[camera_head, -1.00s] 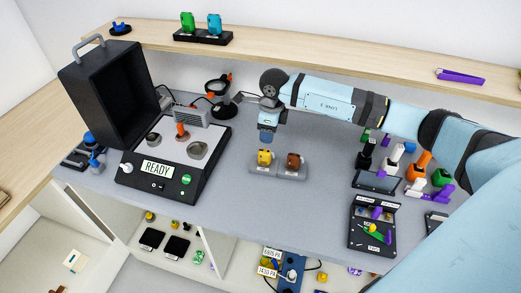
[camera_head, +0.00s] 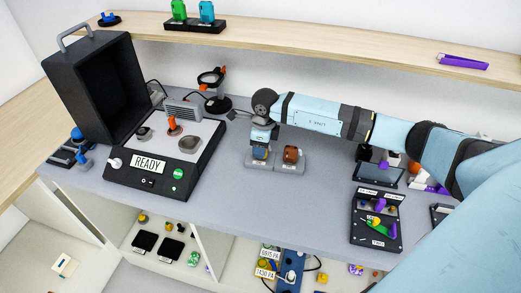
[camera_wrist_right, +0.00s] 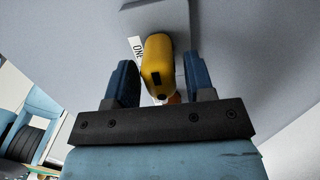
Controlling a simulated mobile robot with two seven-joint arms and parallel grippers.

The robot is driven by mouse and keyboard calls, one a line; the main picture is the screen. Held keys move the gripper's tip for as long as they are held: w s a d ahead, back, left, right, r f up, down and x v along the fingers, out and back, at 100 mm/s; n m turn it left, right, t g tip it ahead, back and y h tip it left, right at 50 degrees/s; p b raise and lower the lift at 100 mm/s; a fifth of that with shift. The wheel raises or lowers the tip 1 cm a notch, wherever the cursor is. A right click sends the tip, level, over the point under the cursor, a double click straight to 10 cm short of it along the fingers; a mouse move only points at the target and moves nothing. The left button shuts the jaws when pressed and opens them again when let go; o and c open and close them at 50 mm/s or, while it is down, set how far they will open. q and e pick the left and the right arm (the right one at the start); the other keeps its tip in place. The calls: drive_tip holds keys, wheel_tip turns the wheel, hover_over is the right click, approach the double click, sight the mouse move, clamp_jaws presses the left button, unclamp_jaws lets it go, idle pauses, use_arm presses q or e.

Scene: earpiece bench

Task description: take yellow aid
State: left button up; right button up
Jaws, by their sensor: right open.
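The yellow aid (camera_wrist_right: 158,65) sits on its grey stand (camera_head: 260,166), which has a small label. In the right wrist view it stands between the two blue fingers of my right gripper (camera_wrist_right: 162,82). The fingers are apart, with a gap visible on each side of it. In the head view my right gripper (camera_head: 260,150) is lowered over the stand and hides most of the yellow aid. My left gripper is not in view.
An open black case with a READY panel (camera_head: 148,163) stands to the left. A magnifier on a stand (camera_head: 214,90) is behind. Small trays and tools (camera_head: 377,215) lie at the right. The bench front between them is clear.

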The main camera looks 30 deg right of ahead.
drive_tip(key=c, duration=0.8)
wheel_tip(320, 180, up, 10)
drive_tip(key=p, duration=0.5)
drive_tip(key=shift+r, duration=0.15)
